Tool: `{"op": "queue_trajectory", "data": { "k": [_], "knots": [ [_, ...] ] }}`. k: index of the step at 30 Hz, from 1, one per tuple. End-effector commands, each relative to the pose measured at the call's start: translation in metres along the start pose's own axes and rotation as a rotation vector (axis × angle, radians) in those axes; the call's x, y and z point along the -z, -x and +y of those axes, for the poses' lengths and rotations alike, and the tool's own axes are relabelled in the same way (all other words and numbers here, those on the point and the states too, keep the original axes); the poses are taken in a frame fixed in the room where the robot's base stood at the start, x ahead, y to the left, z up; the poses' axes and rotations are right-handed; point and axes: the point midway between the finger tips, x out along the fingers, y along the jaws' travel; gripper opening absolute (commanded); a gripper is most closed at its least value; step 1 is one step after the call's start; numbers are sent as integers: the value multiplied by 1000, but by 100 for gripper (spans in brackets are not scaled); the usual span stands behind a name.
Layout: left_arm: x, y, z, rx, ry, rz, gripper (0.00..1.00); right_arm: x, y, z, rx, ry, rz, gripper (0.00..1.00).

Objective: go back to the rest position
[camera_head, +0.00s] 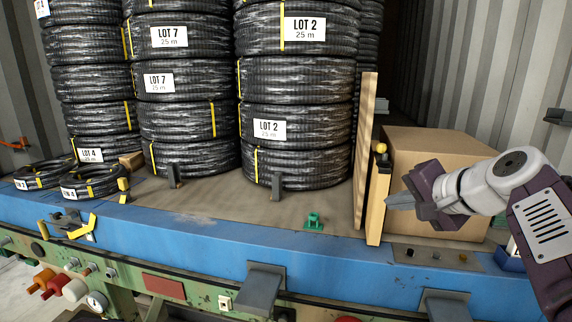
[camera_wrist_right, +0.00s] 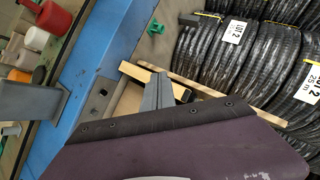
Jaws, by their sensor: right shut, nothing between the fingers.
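My right gripper (camera_head: 390,202) is shut and empty. In the head view it is in front of the cardboard box (camera_head: 440,150), beside the wooden boards on the box's left. In the right wrist view its closed grey fingers (camera_wrist_right: 157,88) point toward the wooden boards (camera_wrist_right: 190,85). I cannot tell whether the fingertips touch the board. My left gripper is not in view.
Tall stacks of black hose coils (camera_head: 298,122) stand on a platform with a blue front edge (camera_head: 190,232). Small coils (camera_head: 90,180) lie at left. Upright boards (camera_head: 366,150) separate the stacks from the box. A green fitting (camera_head: 314,221) sits on clear floor.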

Motion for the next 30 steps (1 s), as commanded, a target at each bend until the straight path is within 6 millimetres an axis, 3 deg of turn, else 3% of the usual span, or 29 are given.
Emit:
{"op": "queue_trajectory", "data": {
  "k": [1, 5, 10, 14, 15, 18, 21, 23, 30],
  "knots": [
    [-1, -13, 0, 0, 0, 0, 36, -19, -21, 19, -24, 2, -44, 0],
    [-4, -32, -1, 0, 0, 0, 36, -71, -70, 69, -119, 26, -162, 0],
    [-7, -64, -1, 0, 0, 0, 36, -170, -130, 176, -317, 145, -356, 0],
    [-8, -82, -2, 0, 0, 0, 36, -242, -146, 270, -474, 310, -503, 0],
    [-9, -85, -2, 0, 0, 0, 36, -260, -145, 298, -518, 368, -545, 0],
    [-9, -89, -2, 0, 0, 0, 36, -291, -132, 356, -601, 511, -635, 0],
    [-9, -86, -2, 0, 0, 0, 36, -303, -114, 394, -648, 630, -690, 0],
    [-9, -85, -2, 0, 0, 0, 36, -304, -109, 408, -650, 706, -704, 0],
    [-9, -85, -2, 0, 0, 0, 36, -296, -117, 404, -618, 781, -677, 0]
  ]
}}
